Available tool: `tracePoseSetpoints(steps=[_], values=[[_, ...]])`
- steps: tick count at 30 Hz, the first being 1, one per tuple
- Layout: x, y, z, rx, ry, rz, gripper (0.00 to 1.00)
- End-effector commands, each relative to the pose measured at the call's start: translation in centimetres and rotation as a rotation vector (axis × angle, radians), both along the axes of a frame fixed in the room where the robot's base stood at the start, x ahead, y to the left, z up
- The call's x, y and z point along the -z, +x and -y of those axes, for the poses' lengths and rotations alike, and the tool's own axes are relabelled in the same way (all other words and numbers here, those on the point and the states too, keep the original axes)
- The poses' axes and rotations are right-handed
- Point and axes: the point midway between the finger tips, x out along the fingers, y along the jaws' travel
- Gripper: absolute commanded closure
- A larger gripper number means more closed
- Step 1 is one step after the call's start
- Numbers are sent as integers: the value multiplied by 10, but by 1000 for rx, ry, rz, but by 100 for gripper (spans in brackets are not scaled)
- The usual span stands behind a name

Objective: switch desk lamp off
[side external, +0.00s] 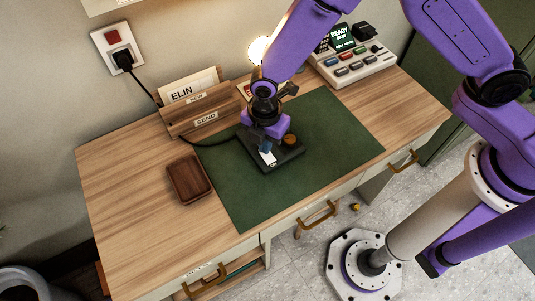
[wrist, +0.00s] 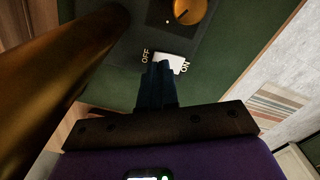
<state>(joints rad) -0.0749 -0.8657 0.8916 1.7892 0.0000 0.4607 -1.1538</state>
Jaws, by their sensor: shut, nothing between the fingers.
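The desk lamp's dark base (side external: 283,159) rests on a green desk mat. A lit bulb (side external: 258,48) glows behind my arm. In the wrist view the lamp base (wrist: 215,42) carries an orange-brass knob (wrist: 190,10) and a white rocker switch (wrist: 172,58), marked OFF at its left and ON at its right. A thick brass lamp part (wrist: 50,85) fills the left side. My gripper (wrist: 161,68) is shut and empty, its tips overlapping the near-left part of the rocker. My gripper (side external: 266,147) points down at the base. I cannot tell whether the tips touch the rocker.
A brown tray (side external: 187,180) sits left of the green mat (side external: 250,205). A wooden letter holder (side external: 185,115) stands behind, and a button console (side external: 352,65) at the back right. A black plug (side external: 123,60) sits in the wall socket. The mat's front part is clear.

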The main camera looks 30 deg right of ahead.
Motion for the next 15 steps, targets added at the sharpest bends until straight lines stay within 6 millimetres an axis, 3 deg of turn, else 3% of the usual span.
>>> tracePoseSetpoints(steps=[15], values=[[7, 0, 0, 0, 0, 0, 100]])
